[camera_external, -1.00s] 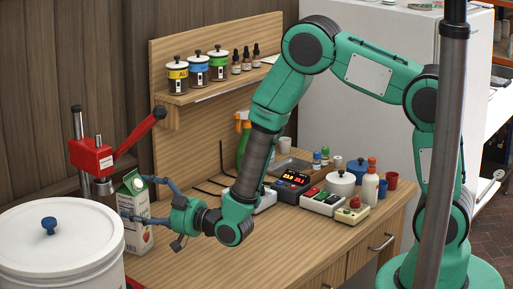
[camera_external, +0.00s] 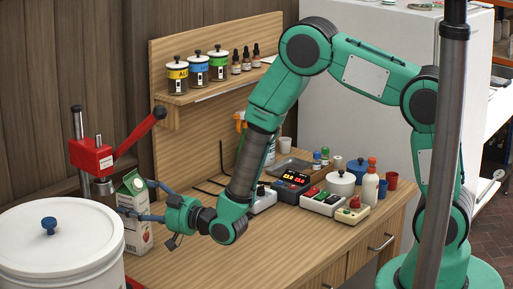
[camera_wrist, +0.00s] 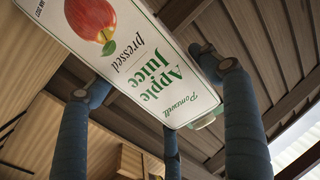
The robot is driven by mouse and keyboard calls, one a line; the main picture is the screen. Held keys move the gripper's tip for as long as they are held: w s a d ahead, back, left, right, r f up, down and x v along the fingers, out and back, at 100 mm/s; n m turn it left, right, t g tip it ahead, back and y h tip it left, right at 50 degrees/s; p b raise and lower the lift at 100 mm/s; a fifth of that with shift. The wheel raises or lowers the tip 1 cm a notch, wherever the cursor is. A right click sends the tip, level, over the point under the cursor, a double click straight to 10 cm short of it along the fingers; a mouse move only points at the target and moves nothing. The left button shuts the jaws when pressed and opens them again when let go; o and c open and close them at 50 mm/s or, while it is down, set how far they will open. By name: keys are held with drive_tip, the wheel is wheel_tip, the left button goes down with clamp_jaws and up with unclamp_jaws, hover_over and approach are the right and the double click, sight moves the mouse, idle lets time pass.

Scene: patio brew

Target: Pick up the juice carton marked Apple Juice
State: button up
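The juice carton (camera_external: 138,230) stands upright at the left of the wooden bench, white with a green top. In the wrist view its front panel (camera_wrist: 140,60) reads "Apple Juice" with a red apple, upside down. My gripper (camera_external: 140,203) is level with the carton, reaching in from the right. Its blue fingers look spread, with fingertips on both sides of the carton (camera_wrist: 150,75). The carton's far side is hidden.
A red lever press (camera_external: 92,156) stands just behind the carton, and a large white lidded drum (camera_external: 55,245) is in front of it to the left. Jars line the shelf (camera_external: 205,93). The bench front is clear.

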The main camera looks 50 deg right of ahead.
drive_tip(key=shift+w+r, duration=0.1)
drive_tip(key=shift+r, duration=0.05)
drive_tip(key=c, duration=0.7)
drive_tip(key=shift+r, duration=0.2)
drive_tip(key=shift+c, duration=0.2)
drive_tip(key=shift+r+p, duration=0.35)
drive_tip(key=shift+r, duration=0.9)
drive_tip(key=r+p+v, duration=0.1)
drive_tip(key=r+v, duration=0.1)
drive_tip(key=v, duration=1.4)
drive_tip(key=shift+p, duration=0.4)
